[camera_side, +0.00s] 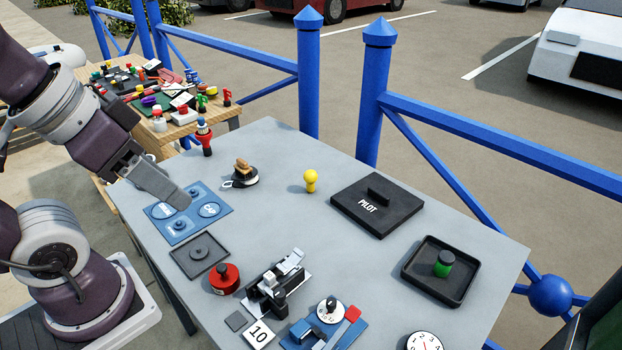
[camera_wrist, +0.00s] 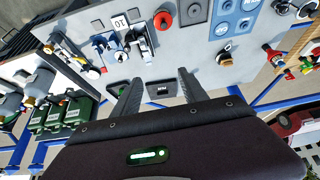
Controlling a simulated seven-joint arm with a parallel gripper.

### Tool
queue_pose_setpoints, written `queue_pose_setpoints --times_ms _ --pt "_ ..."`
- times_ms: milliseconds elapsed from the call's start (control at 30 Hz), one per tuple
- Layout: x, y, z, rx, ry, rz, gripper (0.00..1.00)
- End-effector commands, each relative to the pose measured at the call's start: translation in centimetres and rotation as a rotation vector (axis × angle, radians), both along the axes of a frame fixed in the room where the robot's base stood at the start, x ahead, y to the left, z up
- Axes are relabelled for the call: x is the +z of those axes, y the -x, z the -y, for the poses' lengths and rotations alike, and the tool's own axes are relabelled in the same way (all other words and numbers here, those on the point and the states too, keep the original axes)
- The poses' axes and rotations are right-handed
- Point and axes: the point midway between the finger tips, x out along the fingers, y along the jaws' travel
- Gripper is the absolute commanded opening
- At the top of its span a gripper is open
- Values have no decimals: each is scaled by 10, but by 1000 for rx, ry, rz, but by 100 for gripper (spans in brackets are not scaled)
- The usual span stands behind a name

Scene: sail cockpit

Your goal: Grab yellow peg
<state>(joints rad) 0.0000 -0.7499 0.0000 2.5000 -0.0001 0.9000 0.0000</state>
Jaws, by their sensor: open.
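The yellow peg (camera_side: 310,181) stands upright on the grey table, with a round head on a narrower base. It is left of the black PILOT block (camera_side: 377,206). I cannot make out the peg in the wrist view; a finger may hide it. My gripper (camera_side: 182,200) is over the left part of the table, above the blue panel, well left of the peg and apart from it. In the wrist view my gripper (camera_wrist: 158,77) has its two fingers spread with nothing between them. The PILOT block (camera_wrist: 160,90) shows beyond the gap.
A black winch (camera_side: 241,175) and a red-topped peg (camera_side: 205,138) stand left of the yellow peg. A black tray (camera_side: 415,282) with a green peg (camera_side: 443,264) is at right. A red button (camera_side: 224,278) and a clamp (camera_side: 270,285) are nearer. Blue railing posts (camera_side: 308,80) rise behind the table.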

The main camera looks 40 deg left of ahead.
Motion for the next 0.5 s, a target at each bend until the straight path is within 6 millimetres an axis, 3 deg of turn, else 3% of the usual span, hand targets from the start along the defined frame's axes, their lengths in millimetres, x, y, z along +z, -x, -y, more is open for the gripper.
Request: queue_pose_setpoints --times_ms 67,100,400,500 --pt "0 0 0 0 0 0 51" --pt "0 0 0 0 0 0 58" --pt "1 0 0 0 0 1 59" --pt "16 -1 0 0 0 5 59"
